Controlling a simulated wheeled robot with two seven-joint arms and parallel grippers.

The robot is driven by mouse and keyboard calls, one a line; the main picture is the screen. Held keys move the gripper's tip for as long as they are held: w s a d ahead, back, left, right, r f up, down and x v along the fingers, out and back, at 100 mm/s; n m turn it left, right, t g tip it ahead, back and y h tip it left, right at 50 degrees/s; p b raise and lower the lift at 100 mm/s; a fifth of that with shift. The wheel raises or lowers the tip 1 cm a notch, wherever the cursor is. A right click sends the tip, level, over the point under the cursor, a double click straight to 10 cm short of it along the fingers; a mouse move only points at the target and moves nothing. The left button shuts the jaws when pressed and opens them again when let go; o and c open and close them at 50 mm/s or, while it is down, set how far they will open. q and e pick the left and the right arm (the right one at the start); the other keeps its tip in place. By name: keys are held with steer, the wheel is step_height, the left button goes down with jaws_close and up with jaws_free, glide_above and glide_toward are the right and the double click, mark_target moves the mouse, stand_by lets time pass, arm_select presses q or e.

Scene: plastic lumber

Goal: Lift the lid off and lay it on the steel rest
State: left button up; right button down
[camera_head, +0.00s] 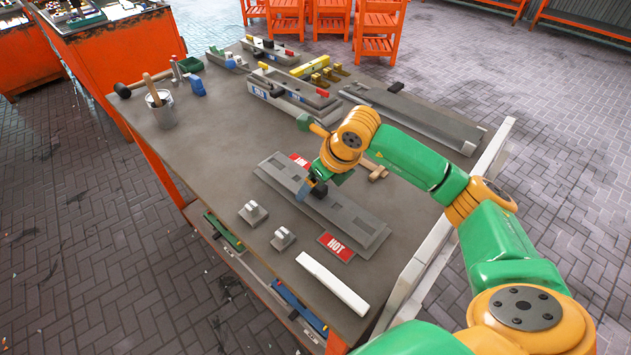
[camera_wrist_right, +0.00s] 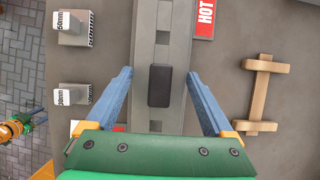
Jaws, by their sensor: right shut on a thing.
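The lid (camera_wrist_right: 164,35) is a long grey bar with a black block-like grip on top. In the head view the lid (camera_head: 350,218) lies along a wider grey base (camera_head: 376,240) near a red HOT sign. I cannot tell whether there is a gap under it. My right gripper (camera_wrist_right: 161,78) is over its middle, blue fingers on either side, shut on the lid. It also shows in the head view (camera_head: 318,190), where it hides part of the lid. A long grey tray-like piece (camera_head: 415,115) at the back right may be the steel rest.
The red HOT sign (camera_head: 337,247), two small grey blocks (camera_head: 252,212) and a white bar (camera_head: 332,283) lie at the front. A wooden piece (camera_wrist_right: 260,92) is beside the lid. A bucket (camera_head: 162,110) stands at the left; a COLD-side unit (camera_head: 290,95) is behind.

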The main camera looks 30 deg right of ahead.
steer(key=shift+f+b, duration=0.65)
steer(key=shift+b, duration=0.35)
stand_by(1.3)
steer(key=shift+r, duration=0.1)
jaws_free()
step_height(320, 180, up, 7)
steer(key=p, duration=0.5)
steer(key=shift+r+p, duration=0.1)
steer(key=shift+p, duration=0.2)
